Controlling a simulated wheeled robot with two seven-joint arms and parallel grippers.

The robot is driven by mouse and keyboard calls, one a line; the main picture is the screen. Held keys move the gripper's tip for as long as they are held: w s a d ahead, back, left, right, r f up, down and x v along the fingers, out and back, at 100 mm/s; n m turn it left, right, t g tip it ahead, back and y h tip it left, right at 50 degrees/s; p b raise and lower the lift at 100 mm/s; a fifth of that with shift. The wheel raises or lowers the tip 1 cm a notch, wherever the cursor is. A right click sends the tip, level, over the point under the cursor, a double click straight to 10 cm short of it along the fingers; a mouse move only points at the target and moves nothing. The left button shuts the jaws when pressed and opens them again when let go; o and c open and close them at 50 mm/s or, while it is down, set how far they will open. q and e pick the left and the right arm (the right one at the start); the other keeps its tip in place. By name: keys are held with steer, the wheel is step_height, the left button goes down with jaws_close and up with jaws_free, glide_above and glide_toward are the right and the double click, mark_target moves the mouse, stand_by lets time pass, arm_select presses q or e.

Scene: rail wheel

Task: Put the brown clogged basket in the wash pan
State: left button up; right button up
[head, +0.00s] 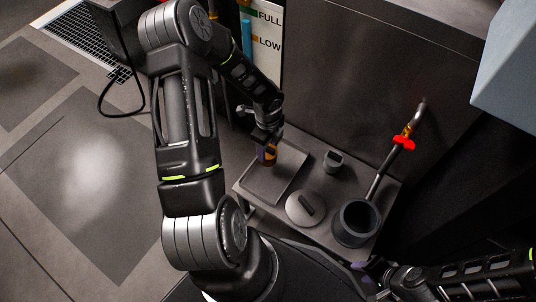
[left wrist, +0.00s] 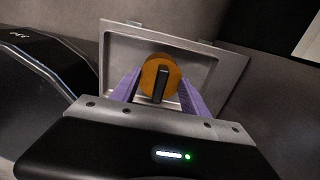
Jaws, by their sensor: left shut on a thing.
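The brown basket (head: 269,153) is a small round orange-brown piece with a dark bar handle. My left gripper (head: 266,141) is shut on it, and the left wrist view shows the basket (left wrist: 152,76) between the purple fingers (left wrist: 158,88). The wash pan (head: 262,190) is a shallow grey rectangular tray on the left of the bench. The basket is over the pan's far part; whether it touches the pan floor I cannot tell. The pan (left wrist: 226,65) lies behind the basket in the left wrist view. My right gripper (head: 370,272) is low at the right, partly hidden and dark.
On the bench (head: 275,208) a round lid with a bar handle (head: 299,213) lies right of the pan. A small dark cylinder (head: 332,162) stands behind it. An open dark pot (head: 345,238) is at the front right, by a pipe with a red valve handle (head: 404,142).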

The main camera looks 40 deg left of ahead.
mark_target(268, 153)
arm_select(q)
steer(key=shift+f+b, duration=0.8)
steer(key=shift+f, duration=1.05)
steer(key=shift+f, duration=0.15)
steer(key=o, duration=1.5)
step_height(268, 153, up, 12)
steer(key=p, duration=0.4)
steer(key=shift+r+p, duration=0.2)
steer(key=shift+p, duration=0.1)
